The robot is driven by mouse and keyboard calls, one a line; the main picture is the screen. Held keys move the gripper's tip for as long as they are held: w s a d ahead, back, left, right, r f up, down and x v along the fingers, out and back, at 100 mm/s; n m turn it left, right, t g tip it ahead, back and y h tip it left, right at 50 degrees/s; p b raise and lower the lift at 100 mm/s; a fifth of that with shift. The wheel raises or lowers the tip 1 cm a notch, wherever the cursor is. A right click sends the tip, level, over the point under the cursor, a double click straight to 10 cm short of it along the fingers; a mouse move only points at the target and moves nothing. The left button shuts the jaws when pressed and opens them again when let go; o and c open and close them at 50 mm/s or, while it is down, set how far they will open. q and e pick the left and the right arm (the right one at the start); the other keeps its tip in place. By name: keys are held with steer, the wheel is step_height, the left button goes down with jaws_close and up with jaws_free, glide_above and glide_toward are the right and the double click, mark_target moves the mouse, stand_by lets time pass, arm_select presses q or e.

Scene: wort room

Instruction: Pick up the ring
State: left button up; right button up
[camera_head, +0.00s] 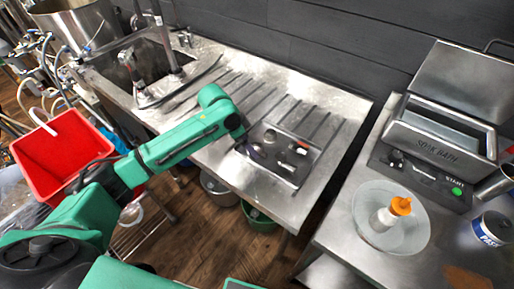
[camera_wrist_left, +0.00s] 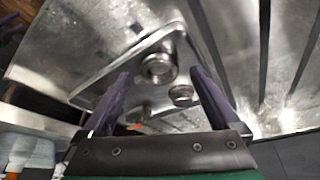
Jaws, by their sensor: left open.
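A metal ring (camera_wrist_left: 159,67) lies in a shallow steel tray (camera_wrist_left: 97,90) on the drainboard, in the left wrist view. A smaller round metal piece (camera_wrist_left: 182,94) lies just below it in the picture. My left gripper (camera_wrist_left: 162,73) is open, its purple fingers pointing into the tray, one on either side of the ring. I cannot tell how high the fingertips are above it. In the head view the left gripper (camera_head: 255,148) is over the left part of the tray (camera_head: 276,173) and partly hides its contents. My right gripper is not in view.
The tray also holds small dark and red-marked parts (camera_head: 300,147). A ribbed steel drainboard (camera_head: 215,60) surrounds it, with a sink and taps (camera_head: 130,65) at left. A red bin (camera_head: 62,150) stands left.

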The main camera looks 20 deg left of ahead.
arm_select(q)
steer(key=shift+x, duration=1.15)
steer(key=c, duration=1.5)
steer(key=shift+r, duration=0.1)
